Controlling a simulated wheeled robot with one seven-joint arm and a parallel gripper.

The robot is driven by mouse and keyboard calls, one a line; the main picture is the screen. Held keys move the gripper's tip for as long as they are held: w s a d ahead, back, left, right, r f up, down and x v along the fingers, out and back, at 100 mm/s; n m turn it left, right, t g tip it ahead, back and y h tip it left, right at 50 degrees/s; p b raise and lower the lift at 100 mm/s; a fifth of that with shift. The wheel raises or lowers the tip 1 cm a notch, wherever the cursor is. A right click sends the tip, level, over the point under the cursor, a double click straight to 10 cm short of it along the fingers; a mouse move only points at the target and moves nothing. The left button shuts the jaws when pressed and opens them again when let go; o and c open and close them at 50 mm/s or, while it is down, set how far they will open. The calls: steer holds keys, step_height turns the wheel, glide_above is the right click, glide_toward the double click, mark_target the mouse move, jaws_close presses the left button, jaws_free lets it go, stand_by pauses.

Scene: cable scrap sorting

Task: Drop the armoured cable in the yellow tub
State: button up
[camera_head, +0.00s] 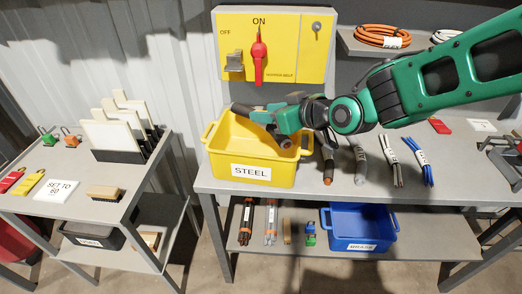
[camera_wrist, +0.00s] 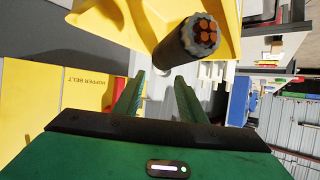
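The yellow tub (camera_head: 226,165), labelled STEEL, stands at the left end of the grey bench; its yellow wall also shows in the wrist view (camera_wrist: 118,12). The armoured cable (camera_wrist: 178,50) is a thick dark piece with a grey ring and copper cores at its cut end. In the head view its copper end (camera_head: 286,143) shows inside the tub, below my gripper (camera_head: 268,118). In the wrist view my green fingers (camera_wrist: 157,100) are apart with a clear gap between them. The cable lies beyond the fingertips, and its far part is hidden.
More cable pieces lie on the bench right of the tub, including a black one (camera_head: 328,166) and a blue bundle (camera_head: 420,162). A yellow switch panel (camera_head: 290,30) with a red lever stands behind. A blue tub (camera_head: 345,222) is on the lower shelf.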

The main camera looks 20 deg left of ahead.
steer(key=shift+o, duration=0.6)
steer(key=shift+f, duration=0.1)
steer(key=shift+d, duration=0.1)
steer(key=v, duration=1)
steer(key=shift+d+r, duration=0.2)
steer(key=shift+d, duration=0.1)
steer(key=shift+s, duration=0.1)
steer(key=w+d+f+m+h, duration=0.1)
steer(key=d+f+m+h, duration=0.25)
steer(key=d, duration=1.15)
steer(key=d+f+m+h, duration=0.3)
steer(key=d+m+h, duration=0.15)
steer(key=d, duration=0.95)
steer(key=s+d+f+m+g+h, duration=0.1)
steer(key=s+d+m+g, duration=0.1)
steer(key=s+d, duration=0.35)
steer(key=s+d+f+m+g+h, duration=0.1)
steer(key=s+d+m+h, duration=0.15)
steer(key=d, duration=0.55)
steer(key=s+d+m+g, duration=0.2)
steer(key=s+d, duration=0.1)
steer(key=s, duration=0.4)
steer(key=s+d+m+g, duration=0.1)
steer(key=s+d+m, duration=0.2)
steer(key=s, duration=0.5)
steer(key=shift+d+f+m+g+y, duration=0.2)
steer(key=shift+d+m+g+y, duration=0.2)
steer(key=shift+d, duration=0.25)
